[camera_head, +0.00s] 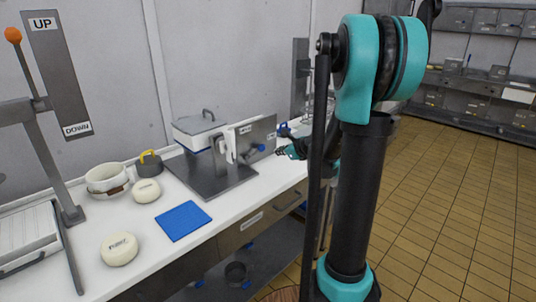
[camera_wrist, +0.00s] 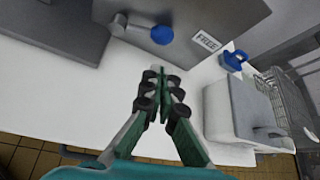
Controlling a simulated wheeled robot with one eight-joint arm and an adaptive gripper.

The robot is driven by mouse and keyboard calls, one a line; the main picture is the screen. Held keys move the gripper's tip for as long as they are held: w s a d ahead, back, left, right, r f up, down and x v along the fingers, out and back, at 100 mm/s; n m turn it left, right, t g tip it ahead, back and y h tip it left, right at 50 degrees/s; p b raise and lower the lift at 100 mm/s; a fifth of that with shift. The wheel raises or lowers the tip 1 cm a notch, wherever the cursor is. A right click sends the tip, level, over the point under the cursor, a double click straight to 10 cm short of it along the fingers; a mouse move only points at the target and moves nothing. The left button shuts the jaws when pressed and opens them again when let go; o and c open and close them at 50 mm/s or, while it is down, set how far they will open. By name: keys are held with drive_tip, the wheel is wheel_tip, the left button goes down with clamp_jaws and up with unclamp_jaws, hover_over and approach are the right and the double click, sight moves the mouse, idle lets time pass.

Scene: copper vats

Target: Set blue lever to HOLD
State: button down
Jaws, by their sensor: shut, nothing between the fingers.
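The blue lever is a short grey arm with a round blue knob (camera_wrist: 161,34), mounted on an upright grey panel (camera_wrist: 205,12). The arm points sideways from its pivot, toward the right in the wrist view. A white label reading FREE (camera_wrist: 207,40) is on the panel to the right of the knob. I cannot read a HOLD label in either view. In the head view the blue knob (camera_head: 261,148) shows low on the panel. My gripper (camera_wrist: 160,72) is shut and empty, just below the knob in the wrist view and apart from it. In the head view my gripper (camera_head: 283,151) is right of the panel.
A blue-handled item (camera_wrist: 233,60) stands beyond the panel. A blue mat (camera_head: 184,221), pale round blocks (camera_head: 119,249) and a yellow-handled pot (camera_head: 148,165) are left. Tiled floor is open at right.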

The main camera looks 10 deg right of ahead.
sight(258, 151)
idle(0.3)
drive_tip(key=x, duration=1)
drive_tip(key=shift+w, duration=0.1)
